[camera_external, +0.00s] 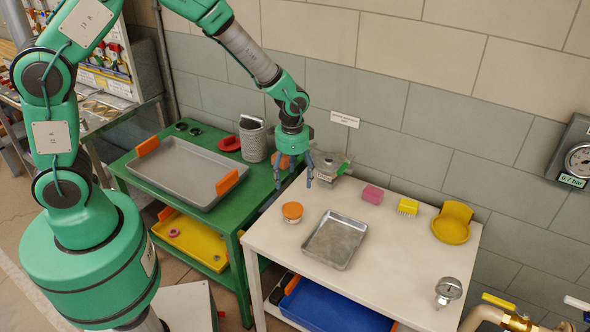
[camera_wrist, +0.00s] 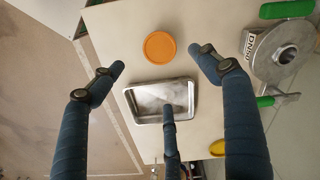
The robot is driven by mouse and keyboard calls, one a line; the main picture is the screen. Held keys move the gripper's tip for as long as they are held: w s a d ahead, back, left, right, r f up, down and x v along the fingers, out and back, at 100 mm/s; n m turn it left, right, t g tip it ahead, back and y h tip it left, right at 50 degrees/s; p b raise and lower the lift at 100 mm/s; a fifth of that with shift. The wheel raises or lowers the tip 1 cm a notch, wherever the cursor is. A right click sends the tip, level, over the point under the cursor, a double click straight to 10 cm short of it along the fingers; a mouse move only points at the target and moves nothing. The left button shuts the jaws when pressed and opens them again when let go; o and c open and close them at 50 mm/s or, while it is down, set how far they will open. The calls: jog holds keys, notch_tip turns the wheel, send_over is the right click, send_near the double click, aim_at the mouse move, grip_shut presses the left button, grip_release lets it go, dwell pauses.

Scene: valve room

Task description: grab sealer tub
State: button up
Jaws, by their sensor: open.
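A small tub with an orange lid (camera_external: 292,212), which looks like the sealer tub, stands upright on the cream table near its left edge. In the wrist view its round orange lid (camera_wrist: 160,47) shows from above, between the tips of the left and right fingers. My gripper (camera_external: 297,182) is open and empty, pointing down above the table. Its fingers are apart and stand clear of the tub, above and slightly behind it in the external view. In the wrist view my gripper (camera_wrist: 157,72) has a third finger over the metal tray.
The shallow metal tray (camera_external: 335,240) lies right of the tub. A pressure gauge (camera_external: 448,290) is front right. A green table (camera_external: 222,225) adjoins left.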

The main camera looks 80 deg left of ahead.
aim_at(293, 208)
jog(key=shift+w+a+f, duration=0.1)
jog(key=shift+a+f, duration=0.1)
jog(key=shift+f, duration=0.75)
jog(key=shift+f+b, duration=0.7)
jog(key=shift+f, duration=3.6)
jog(key=shift+f+b, duration=0.65)
jog(key=shift+f, duration=1.95)
jog(key=shift+c, duration=0.5)
jog(key=c, duration=1.2)
